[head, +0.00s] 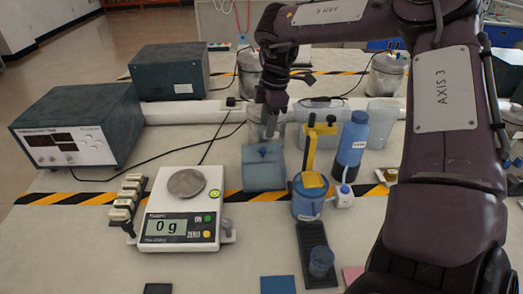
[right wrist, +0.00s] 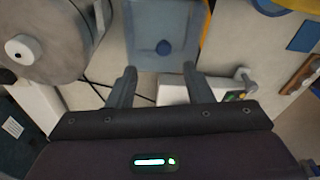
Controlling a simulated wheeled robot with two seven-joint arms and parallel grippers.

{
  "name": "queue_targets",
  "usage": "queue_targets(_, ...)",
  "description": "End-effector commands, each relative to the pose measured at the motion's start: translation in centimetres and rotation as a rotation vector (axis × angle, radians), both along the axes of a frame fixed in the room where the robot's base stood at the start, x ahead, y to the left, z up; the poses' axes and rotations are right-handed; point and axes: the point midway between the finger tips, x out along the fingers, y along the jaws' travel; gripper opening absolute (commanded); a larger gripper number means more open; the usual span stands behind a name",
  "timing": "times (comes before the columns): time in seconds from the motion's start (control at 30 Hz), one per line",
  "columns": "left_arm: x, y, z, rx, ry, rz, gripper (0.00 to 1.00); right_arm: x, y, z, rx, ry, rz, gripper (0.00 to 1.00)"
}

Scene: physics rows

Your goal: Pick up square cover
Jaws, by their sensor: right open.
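The square cover (head: 264,170) is a bluish-grey, box-like piece with a small dark knob on top. It sits just right of the white scale in the head view. In the right wrist view the cover (right wrist: 165,18) is at the top centre, with its round blue knob (right wrist: 163,47) between and beyond the fingertips. My right gripper (head: 270,108) reaches down behind the cover in the head view; its fingers are hard to make out there. In the right wrist view the right gripper (right wrist: 160,78) is open, with nothing between its fingers. My left gripper is not in view.
A white scale (head: 182,228) reading 0 g stands left of the cover. A blue container with a yellow clamp (head: 316,150) and a blue bottle (head: 352,145) stand close on its right. Metal canisters (head: 387,74) and a white pipe (head: 190,112) lie behind. A teal instrument (head: 78,125) is far left.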

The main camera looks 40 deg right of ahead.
Motion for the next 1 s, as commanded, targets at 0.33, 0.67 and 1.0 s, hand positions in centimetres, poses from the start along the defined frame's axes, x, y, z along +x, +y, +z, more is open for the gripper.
queue_targets(0.33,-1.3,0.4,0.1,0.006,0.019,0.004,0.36,0.1,0.9,-3.3,-0.014,0.012,0.015,0.46)
queue_targets(0.67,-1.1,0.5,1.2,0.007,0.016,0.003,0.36,-0.1,1.6,-7.6,-0.015,0.011,0.014,0.46)
queue_targets(1.0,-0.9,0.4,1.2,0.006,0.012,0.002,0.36,0.0,1.7,-8.0,-0.016,0.008,0.013,0.38)
